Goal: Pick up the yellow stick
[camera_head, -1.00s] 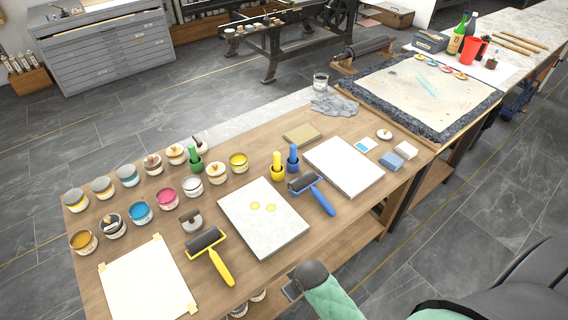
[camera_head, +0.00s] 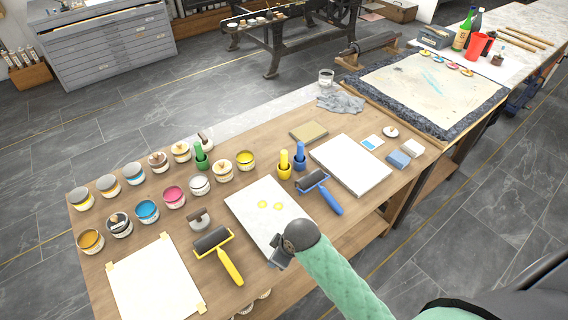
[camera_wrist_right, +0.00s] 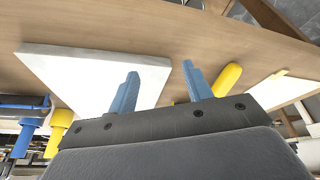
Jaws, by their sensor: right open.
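The yellow stick (camera_head: 284,158) stands upright in a yellow holder (camera_head: 284,173) on the wooden bench, just left of a blue stick (camera_head: 300,151) in a blue holder. In the right wrist view, which looks upside down, the yellow stick (camera_wrist_right: 53,142) shows at lower left, well apart from the jaws. My right gripper (camera_head: 279,259) is above the front edge of a pale slab with yellow ink spots. In its wrist view its two blue fingers (camera_wrist_right: 158,88) are spread with nothing between them. My left gripper is not in view.
The inked slab (camera_head: 245,205) lies between the gripper and the stick. A yellow-handled roller (camera_head: 231,266) lies to its left and a blue-handled roller (camera_head: 331,201) to its right. Several ink tins stand behind and left. A white slab (camera_head: 350,165) lies farther right.

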